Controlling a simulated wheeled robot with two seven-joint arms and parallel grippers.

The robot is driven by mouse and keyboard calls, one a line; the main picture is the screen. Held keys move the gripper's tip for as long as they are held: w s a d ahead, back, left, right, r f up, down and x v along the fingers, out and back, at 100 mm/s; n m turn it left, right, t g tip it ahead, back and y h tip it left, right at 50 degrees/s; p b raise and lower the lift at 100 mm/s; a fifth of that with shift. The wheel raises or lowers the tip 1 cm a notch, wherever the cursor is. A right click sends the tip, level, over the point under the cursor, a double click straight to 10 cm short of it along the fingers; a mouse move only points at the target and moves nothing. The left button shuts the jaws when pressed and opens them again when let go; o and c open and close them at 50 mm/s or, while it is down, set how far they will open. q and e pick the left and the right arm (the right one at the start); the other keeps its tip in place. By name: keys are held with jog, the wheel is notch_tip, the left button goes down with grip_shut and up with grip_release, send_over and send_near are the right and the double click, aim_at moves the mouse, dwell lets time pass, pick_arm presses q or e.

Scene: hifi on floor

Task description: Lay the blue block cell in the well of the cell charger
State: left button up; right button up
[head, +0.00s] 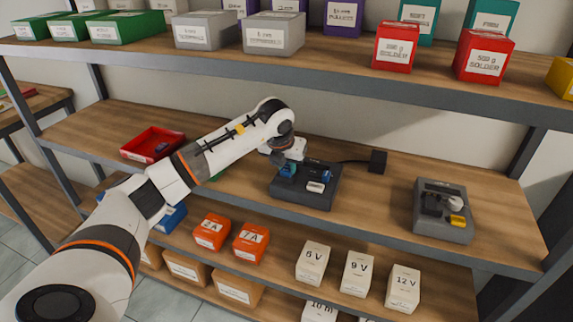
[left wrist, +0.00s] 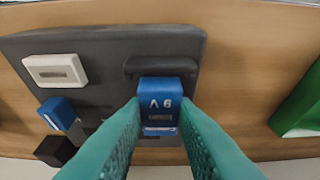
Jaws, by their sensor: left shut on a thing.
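The cell charger (head: 303,200) is a dark grey box on the middle shelf; it also fills much of the left wrist view (left wrist: 110,48). My left gripper (left wrist: 160,125) is shut on the blue block cell (left wrist: 160,98), marked 9 V, with teal fingers on its two sides. The cell is over the charger, close to a raised dark bar (left wrist: 160,66). I cannot tell whether it touches the charger's floor; the fingers hide part of it. In the head view my left gripper (head: 288,168) is at the charger's left side, partly hidden by my wrist. My right gripper is not in view.
On the charger are a white block (head: 315,187) and another blue piece (left wrist: 58,113). A black adapter (head: 378,161) stands behind, on a cable. A grey device (head: 442,210) is to the right, a red tray (head: 152,144) to the left.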

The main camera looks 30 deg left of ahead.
pick_arm(q)
jog(key=o, duration=1.1)
jog(key=shift+c, duration=0.2)
jog(key=shift+r, duration=0.15)
